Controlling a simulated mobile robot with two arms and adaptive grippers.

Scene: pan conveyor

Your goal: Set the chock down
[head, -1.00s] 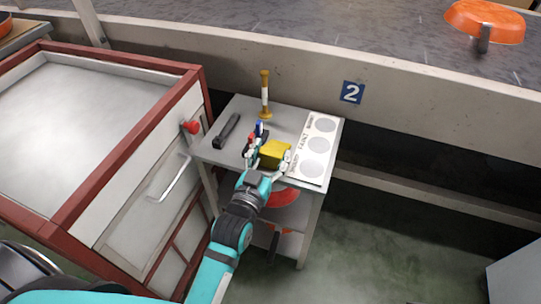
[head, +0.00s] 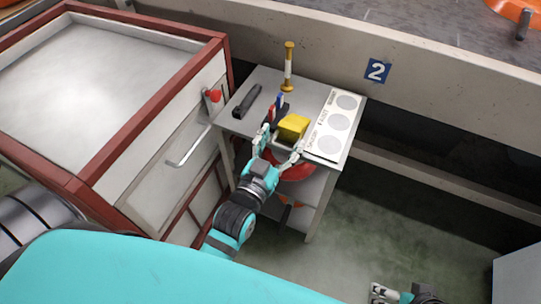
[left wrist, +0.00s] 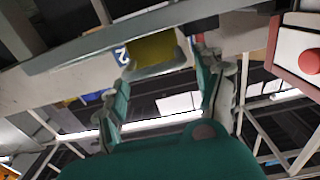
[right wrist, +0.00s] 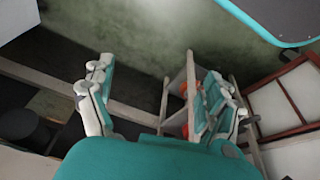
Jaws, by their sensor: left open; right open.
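The yellow chock (head: 293,126) sits on the small grey table (head: 262,84), near its front edge. My left gripper (head: 279,149) is open at that front edge, with its fingers apart and the chock just beyond them. In the left wrist view the chock (left wrist: 156,48) shows past and between the open fingertips (left wrist: 165,78), with no clear contact. My right gripper (head: 381,292) is at the bottom of the head view, over the floor, away from the table. In the right wrist view its fingers (right wrist: 158,82) are spread and nothing is between them.
On the table are a black tool (head: 247,100), a yellow-and-white post (head: 288,67), small red and blue items (head: 273,112) and a white panel with grey discs (head: 333,122). A red-framed cabinet (head: 150,118) stands left. The conveyor wall with sign 2 (head: 377,71) is behind.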

